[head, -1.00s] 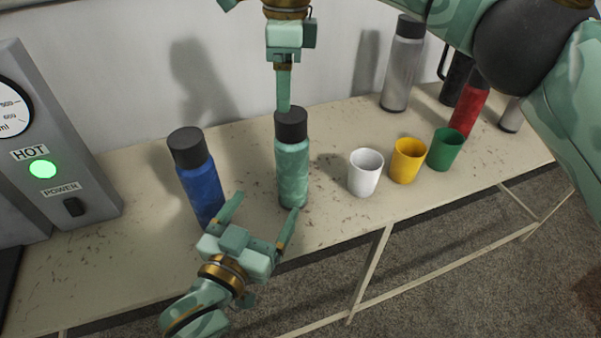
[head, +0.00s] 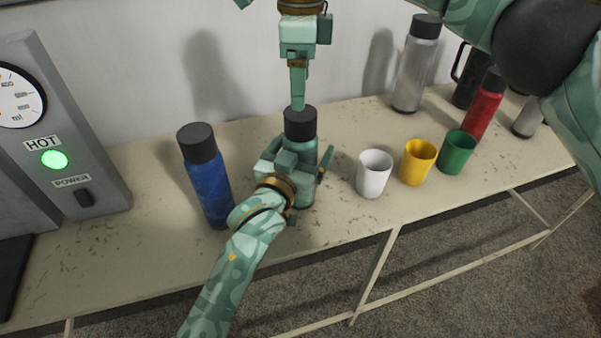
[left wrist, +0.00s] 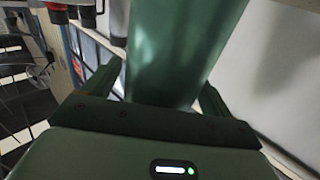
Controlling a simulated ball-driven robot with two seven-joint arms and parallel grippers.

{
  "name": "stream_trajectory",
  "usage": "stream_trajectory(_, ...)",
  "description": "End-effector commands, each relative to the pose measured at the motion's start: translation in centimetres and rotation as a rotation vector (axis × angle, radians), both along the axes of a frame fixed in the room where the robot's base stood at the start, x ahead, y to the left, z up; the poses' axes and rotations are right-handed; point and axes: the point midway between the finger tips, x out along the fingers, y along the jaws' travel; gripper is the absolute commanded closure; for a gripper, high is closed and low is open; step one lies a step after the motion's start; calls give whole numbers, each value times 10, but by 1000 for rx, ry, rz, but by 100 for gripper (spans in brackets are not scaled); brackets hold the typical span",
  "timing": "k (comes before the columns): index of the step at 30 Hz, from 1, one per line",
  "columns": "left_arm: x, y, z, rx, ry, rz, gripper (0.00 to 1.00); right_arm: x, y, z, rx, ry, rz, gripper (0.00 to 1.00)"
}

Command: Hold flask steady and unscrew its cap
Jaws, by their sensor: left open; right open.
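The green flask (head: 304,150) stands upright on the table, its lower front hidden by my left gripper. Its black cap (head: 300,124) is on top. My left gripper (head: 303,165) is open, with its fingers on either side of the flask's body. In the left wrist view the flask (left wrist: 180,55) stands between the two open fingers (left wrist: 165,90). My right gripper (head: 298,98) is above the cap, pointing down, with its fingers at the cap's top edge. It is open, though its fingers overlap in this view. I cannot tell whether it touches the cap.
A blue flask (head: 208,185) stands close on the left, near my left arm. White (head: 374,175), yellow (head: 417,163) and green (head: 456,153) cups stand to the right. A grey flask (head: 415,65) and red flask (head: 484,105) are behind. A dispenser (head: 80,130) is at far left.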

Motion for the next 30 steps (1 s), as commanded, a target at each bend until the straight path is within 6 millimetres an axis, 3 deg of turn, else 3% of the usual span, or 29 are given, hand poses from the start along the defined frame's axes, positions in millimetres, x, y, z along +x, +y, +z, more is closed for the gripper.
stream_trajectory(11,6,-3,0,-1,0,0,15,0,0,0,0,0,0,26)
stream_trajectory(20,6,-3,0,0,0,0,98,0,0,0,0,0,-3,26)
stream_trajectory(26,6,-3,0,0,1,0,100,0,0,0,0,1,-197,26)
stream_trajectory(30,6,-3,0,0,1,0,100,0,0,0,0,1,-567,26)
